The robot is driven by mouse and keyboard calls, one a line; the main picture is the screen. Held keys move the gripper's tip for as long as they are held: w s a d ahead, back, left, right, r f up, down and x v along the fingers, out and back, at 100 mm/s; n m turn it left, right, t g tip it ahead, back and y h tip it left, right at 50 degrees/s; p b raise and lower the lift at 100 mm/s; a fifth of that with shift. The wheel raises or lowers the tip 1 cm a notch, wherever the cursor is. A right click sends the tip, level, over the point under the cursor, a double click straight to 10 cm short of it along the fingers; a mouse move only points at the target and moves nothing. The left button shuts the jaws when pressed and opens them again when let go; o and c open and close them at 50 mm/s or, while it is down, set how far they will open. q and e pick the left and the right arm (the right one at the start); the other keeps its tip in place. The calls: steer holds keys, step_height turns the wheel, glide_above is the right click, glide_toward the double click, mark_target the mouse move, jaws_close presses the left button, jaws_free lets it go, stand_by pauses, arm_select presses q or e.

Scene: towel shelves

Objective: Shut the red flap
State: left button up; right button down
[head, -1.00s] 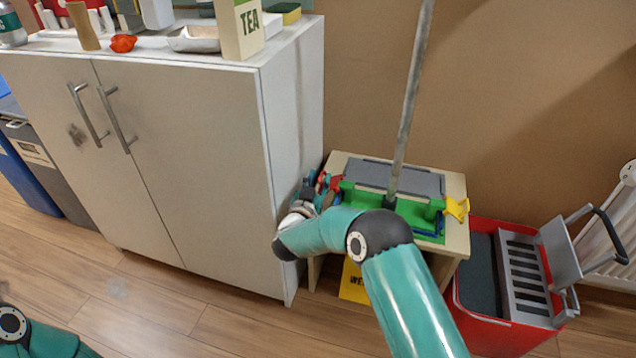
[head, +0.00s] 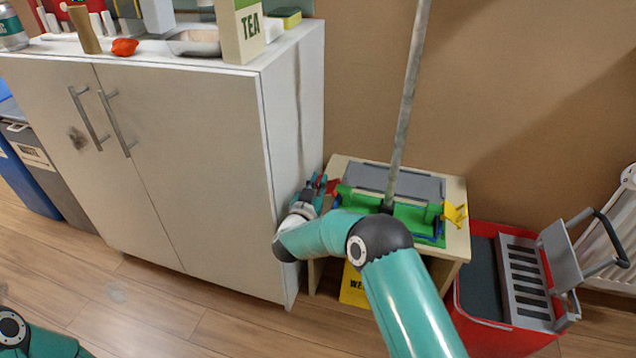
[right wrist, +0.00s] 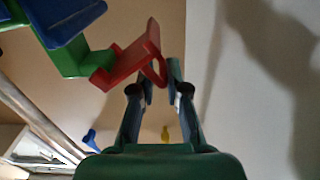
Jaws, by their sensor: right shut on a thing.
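In the head view, a small part of the red flap (head: 333,186) shows beside my gripper. My right gripper (head: 318,188) is low between the cabinet side and the small stand. In the right wrist view, the fingertips of my right gripper (right wrist: 163,76) are at the flap's loop end and shut on it. The exact contact is partly hidden. My left gripper is out of view.
A grey pole (head: 408,100) rises from the green holder on the wooden stand (head: 455,235). A yellow piece (head: 455,213) is at the holder's right end. A white cabinet (head: 200,150) stands close on the left. A red bucket (head: 490,325) is right of the stand.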

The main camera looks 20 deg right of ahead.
steer(key=shift+d+f, duration=0.1)
steer(key=shift+f, duration=0.15)
steer(key=n, duration=0.1)
steer(key=f+n+p, duration=0.1)
steer(key=n, duration=0.1)
steer(key=shift+f, duration=0.25)
steer(key=f+n, duration=0.1)
steer(key=n, duration=0.1)
steer(key=n+p, duration=0.1)
steer(key=shift+f+n, duration=0.4)
steer(key=n, duration=0.1)
steer(key=f+n, duration=0.1)
steer(key=n+p, duration=0.1)
steer(key=n, duration=0.1)
steer(key=shift+s+d+f, duration=0.25)
steer(key=shift+d+f, duration=0.1)
steer(key=shift+f, duration=0.05)
steer(key=shift+s+d+f+n, duration=0.1)
steer(key=shift+f+n, duration=0.15)
steer(key=shift+n, duration=0.25)
steer(key=shift+s+f, duration=0.1)
steer(key=shift+f, duration=0.05)
steer(key=c, duration=1.3)
jaws_free()
